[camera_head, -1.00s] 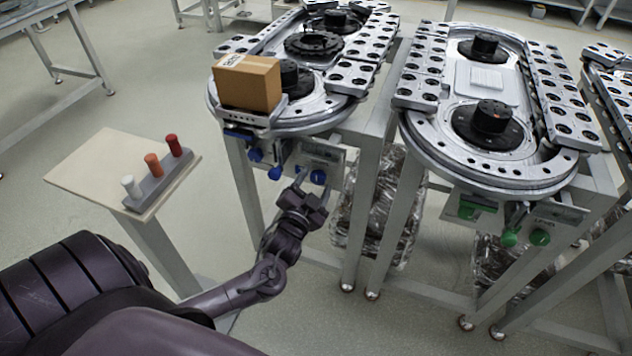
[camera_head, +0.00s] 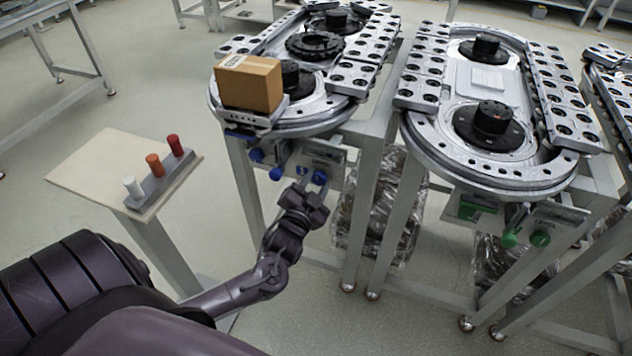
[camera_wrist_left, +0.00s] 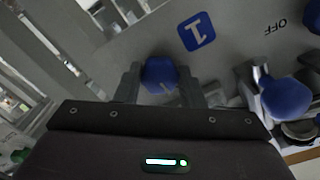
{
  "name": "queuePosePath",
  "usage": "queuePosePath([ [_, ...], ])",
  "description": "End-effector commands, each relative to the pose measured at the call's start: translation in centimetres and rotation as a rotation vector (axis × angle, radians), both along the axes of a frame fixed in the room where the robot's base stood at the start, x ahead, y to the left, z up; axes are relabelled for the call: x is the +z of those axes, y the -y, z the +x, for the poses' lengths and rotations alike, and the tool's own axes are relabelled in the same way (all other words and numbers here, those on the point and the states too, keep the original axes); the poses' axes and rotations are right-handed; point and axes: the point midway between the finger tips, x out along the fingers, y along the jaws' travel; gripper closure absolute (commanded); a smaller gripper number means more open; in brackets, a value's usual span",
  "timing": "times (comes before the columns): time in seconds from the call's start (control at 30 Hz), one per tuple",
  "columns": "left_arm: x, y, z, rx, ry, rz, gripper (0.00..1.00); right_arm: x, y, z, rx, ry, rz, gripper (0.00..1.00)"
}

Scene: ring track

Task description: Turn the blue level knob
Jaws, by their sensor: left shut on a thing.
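The blue level knob (camera_head: 320,178) sits on the front panel under the left ring track. In the left wrist view the knob (camera_wrist_left: 160,74) lies between the two fingers, with a pale pointer mark on its lower edge. My left gripper (camera_head: 311,184) reaches up to the panel from below and is shut on the knob. A blue label with a 1 (camera_wrist_left: 196,31) is beside the knob. A blue ball-ended lever (camera_wrist_left: 286,97) is to the right in the wrist view, near the text OFF. My right gripper is not in view.
A cardboard box (camera_head: 248,83) sits on the left track (camera_head: 330,108). A second track (camera_head: 480,165) with green controls (camera_head: 540,238) stands to the right. A small stand (camera_head: 95,165) holding white, orange and red pegs is left of my arm.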

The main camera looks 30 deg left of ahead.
Motion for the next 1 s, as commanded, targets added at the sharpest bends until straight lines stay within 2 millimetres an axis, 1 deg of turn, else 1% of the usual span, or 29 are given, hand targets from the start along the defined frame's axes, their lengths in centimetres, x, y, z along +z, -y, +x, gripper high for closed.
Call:
queuePosePath([
  [0.27,0.1,0.0,0.0,0.003,0.041,-0.176,0.87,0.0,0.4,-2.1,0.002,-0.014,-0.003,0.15],
  [0.77,0.1,0.1,0.0,0.002,0.152,-0.636,0.87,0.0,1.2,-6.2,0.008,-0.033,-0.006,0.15],
  [1.0,0.1,0.1,0.0,0.002,0.207,-0.857,0.87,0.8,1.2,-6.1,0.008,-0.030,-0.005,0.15],
])
